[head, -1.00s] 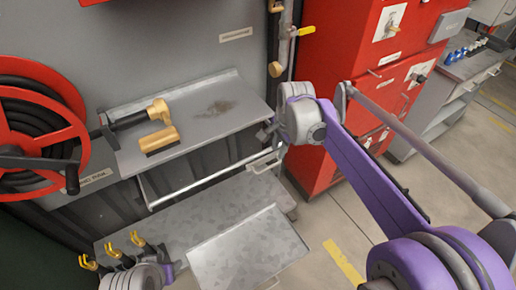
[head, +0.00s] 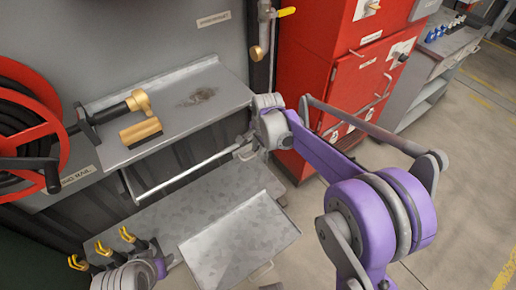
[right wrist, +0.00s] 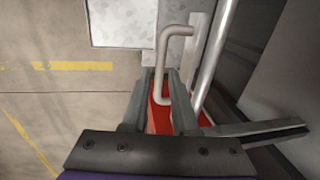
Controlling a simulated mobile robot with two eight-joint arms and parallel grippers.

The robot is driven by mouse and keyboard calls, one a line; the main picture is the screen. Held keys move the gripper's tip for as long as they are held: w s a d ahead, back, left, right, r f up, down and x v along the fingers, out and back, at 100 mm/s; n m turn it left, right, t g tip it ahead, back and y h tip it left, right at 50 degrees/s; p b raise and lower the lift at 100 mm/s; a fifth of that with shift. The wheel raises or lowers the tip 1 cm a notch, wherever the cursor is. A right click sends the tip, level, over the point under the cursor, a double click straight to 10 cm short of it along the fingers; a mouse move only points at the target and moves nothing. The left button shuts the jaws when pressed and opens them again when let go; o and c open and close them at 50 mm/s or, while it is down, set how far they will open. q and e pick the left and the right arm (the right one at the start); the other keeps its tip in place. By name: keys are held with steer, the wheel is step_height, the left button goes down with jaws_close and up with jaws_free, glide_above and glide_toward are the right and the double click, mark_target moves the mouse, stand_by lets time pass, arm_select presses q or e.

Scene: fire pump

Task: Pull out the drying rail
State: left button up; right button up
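The drying rail (head: 190,174) is a thin silver bar below the grey shelf, running left to right in the head view. A grey bent handle (head: 245,153) is at its right end. In the head view my right gripper (head: 246,143) is small and partly hidden at the rail's right end. Part of my left arm shows bottom left; its gripper does not.
A red hose reel (head: 30,125) is left and a red cabinet (head: 350,85) right. A grey lower surface (head: 240,245) lies below the rail. Floor is clear at right.

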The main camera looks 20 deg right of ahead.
jaws_close()
stand_by(1.4)
